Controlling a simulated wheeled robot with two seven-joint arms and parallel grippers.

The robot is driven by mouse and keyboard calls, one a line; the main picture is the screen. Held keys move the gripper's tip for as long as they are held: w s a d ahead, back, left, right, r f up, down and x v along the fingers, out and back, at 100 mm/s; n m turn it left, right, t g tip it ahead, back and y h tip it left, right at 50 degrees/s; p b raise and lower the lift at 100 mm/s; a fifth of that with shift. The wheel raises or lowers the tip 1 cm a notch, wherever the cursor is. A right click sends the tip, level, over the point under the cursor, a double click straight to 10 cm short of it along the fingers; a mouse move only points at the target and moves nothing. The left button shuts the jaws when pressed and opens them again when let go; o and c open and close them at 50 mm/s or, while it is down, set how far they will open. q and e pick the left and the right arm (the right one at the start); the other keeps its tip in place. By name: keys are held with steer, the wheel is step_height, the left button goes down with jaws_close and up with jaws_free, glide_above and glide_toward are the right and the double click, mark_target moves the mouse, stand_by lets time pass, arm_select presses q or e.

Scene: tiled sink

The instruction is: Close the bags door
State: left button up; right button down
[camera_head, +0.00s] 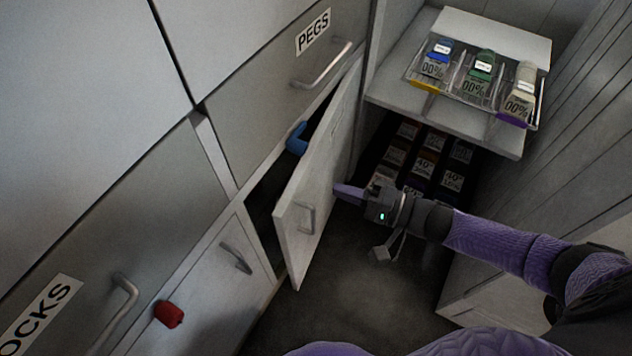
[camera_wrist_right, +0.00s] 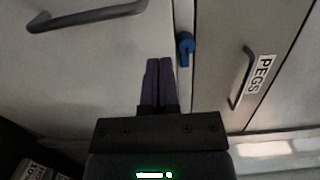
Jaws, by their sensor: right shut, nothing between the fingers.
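A pale door (camera_head: 318,190) with a bar handle (camera_head: 306,217) stands ajar, swung out from the dark cupboard opening. It appears to be the bags door, but I cannot read a label on it. Its panel and handle also fill the upper left of the right wrist view (camera_wrist_right: 75,75). My right gripper (camera_head: 347,193) is shut and empty, with its purple fingers at the door's outer face. In the wrist view the shut fingers (camera_wrist_right: 157,80) point at the panel; I cannot tell whether they touch it. My left gripper is not in view.
A PEGS drawer (camera_head: 275,100) and a blue knob-like piece (camera_head: 297,138) are above the opening. A red piece (camera_head: 168,314) is at lower left. A shelf (camera_head: 495,133) holds a clear tray of small bottles, with several boxes below it. The dark floor (camera_head: 350,290) is clear.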

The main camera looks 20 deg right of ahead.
mark_target(294, 174)
steer(key=b+x, duration=0.1)
steer(key=x, duration=0.3)
steer(key=shift+w+a+f, duration=0.15)
steer(key=shift+w+a+b, duration=0.3)
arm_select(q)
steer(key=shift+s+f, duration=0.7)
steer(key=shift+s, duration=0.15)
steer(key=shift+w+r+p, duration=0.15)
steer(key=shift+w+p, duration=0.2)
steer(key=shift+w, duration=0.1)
arm_select(e)
steer(key=w+a+m+t+h, duration=0.2)
steer(key=w+a, duration=0.2)
steer(key=shift+w+a+r, duration=0.2)
steer(key=shift+r, duration=0.15)
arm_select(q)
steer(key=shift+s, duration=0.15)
arm_select(e)
steer(key=shift+r, duration=0.1)
